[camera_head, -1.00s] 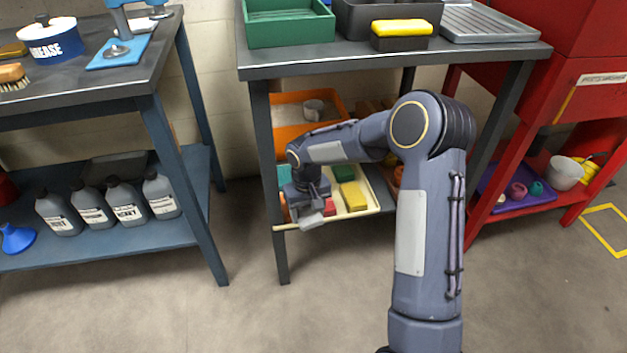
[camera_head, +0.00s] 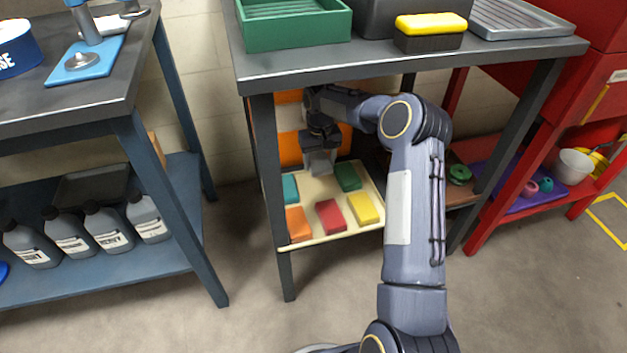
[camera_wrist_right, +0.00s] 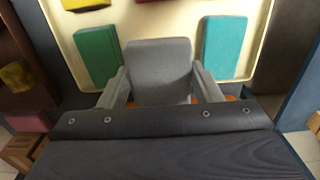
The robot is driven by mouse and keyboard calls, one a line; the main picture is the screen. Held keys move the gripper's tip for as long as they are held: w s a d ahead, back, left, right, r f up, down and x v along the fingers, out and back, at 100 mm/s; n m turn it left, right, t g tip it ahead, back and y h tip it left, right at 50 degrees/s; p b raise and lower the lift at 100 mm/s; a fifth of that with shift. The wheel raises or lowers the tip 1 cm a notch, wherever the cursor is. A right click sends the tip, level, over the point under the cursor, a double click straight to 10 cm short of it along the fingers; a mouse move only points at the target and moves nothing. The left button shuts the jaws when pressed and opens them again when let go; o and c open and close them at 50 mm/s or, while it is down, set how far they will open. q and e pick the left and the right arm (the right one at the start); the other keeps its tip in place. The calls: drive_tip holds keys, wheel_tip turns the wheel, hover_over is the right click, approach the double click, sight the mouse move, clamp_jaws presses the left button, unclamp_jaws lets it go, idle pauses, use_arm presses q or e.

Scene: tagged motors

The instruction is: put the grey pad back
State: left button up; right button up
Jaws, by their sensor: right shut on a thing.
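My right gripper (camera_head: 318,160) reaches under the grey table to a cream tray on its lower shelf. In the right wrist view the gripper (camera_wrist_right: 161,88) is shut on the grey pad (camera_wrist_right: 158,68), with one finger on each side of it. The pad is over the tray (camera_wrist_right: 135,20), between a green pad (camera_wrist_right: 97,52) and a teal pad (camera_wrist_right: 224,46). I cannot tell whether the pad touches the tray. In the head view the tray (camera_head: 349,232) also holds an orange pad (camera_head: 298,224), a red pad (camera_head: 330,215) and a yellow pad (camera_head: 363,208). My left gripper is not in view.
The grey tabletop (camera_head: 380,66) and its legs close in around my arm. An orange bin (camera_head: 290,148) stands behind the tray. A blue bench (camera_head: 75,95) is at left, and a red rack (camera_head: 590,60) is at right. Open floor lies in front.

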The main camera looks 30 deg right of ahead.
sight(319, 190)
wheel_tip(319, 190, down, 9)
drive_tip(key=b, duration=0.3)
drive_tip(key=shift+f+b, duration=0.15)
drive_tip(key=shift+b, duration=0.25)
drive_tip(key=shift+f, duration=0.15)
drive_tip(key=o, duration=1)
drive_tip(key=shift+o, duration=0.2)
wheel_tip(319, 190, up, 12)
drive_tip(key=p, duration=0.4)
drive_tip(key=shift+f+p, duration=0.2)
drive_tip(key=shift+p, duration=0.1)
drive_tip(key=shift+r, duration=0.4)
drive_tip(key=shift+s, duration=0.1)
